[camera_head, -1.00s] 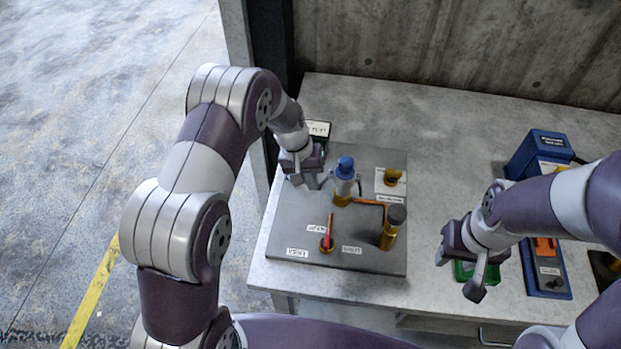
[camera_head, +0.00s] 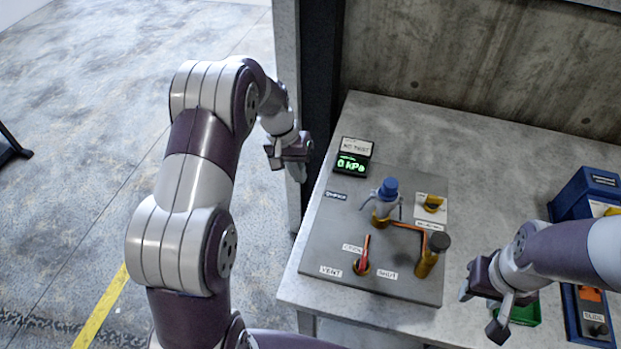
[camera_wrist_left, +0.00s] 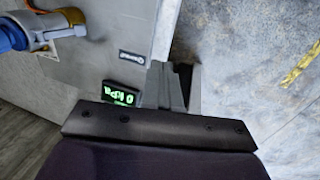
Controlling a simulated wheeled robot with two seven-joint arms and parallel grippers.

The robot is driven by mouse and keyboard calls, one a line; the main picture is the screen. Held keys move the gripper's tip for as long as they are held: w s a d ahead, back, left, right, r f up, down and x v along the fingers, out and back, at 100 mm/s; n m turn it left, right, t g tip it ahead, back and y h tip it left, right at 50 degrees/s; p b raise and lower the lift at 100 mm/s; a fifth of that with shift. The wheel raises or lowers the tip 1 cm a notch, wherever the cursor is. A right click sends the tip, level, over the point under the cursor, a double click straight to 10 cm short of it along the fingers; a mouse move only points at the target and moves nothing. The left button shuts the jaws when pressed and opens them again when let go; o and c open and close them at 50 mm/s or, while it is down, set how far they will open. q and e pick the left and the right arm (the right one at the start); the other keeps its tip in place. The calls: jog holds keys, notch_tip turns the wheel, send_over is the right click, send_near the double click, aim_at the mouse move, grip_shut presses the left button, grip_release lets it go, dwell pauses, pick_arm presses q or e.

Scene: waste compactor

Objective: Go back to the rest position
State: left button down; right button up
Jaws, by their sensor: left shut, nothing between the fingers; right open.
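My left gripper (camera_head: 291,160) is shut and empty. It hangs in the air just left of the bench edge, apart from the panel. My right gripper (camera_head: 482,306) is open in front of the bench's right part, over a green tray (camera_head: 524,313), with nothing seen between its fingers. The grey panel (camera_head: 330,235) carries a blue-capped valve (camera_head: 387,193), a red lever (camera_head: 364,255) and a gauge reading 0 kPa (camera_head: 352,163). The gauge (camera_wrist_left: 121,95) and the blue-capped fitting (camera_wrist_left: 14,34) also show in the left wrist view.
The bench (camera_head: 440,130) has bare room behind and right of the panel. A blue device (camera_head: 590,193) stands at the right. A dark post (camera_head: 322,90) rises behind my left gripper. The floor at the left is open, with a yellow line (camera_head: 103,308).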

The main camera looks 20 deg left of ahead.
pick_arm(q)
jog(key=s+d+r+y, duration=0.1)
jog(key=s+d+r, duration=0.1)
jog(key=s, duration=0.7)
jog(key=s+d+r+t+y, duration=0.1)
jog(key=s+d+r+y, duration=0.1)
jog(key=s, duration=0.8)
jog(key=shift+s+r+m, duration=0.3)
jog(key=shift+r+m, duration=0.1)
jog(key=shift+r, duration=0.2)
jog(key=shift+s, duration=0.15)
dwell(0.4)
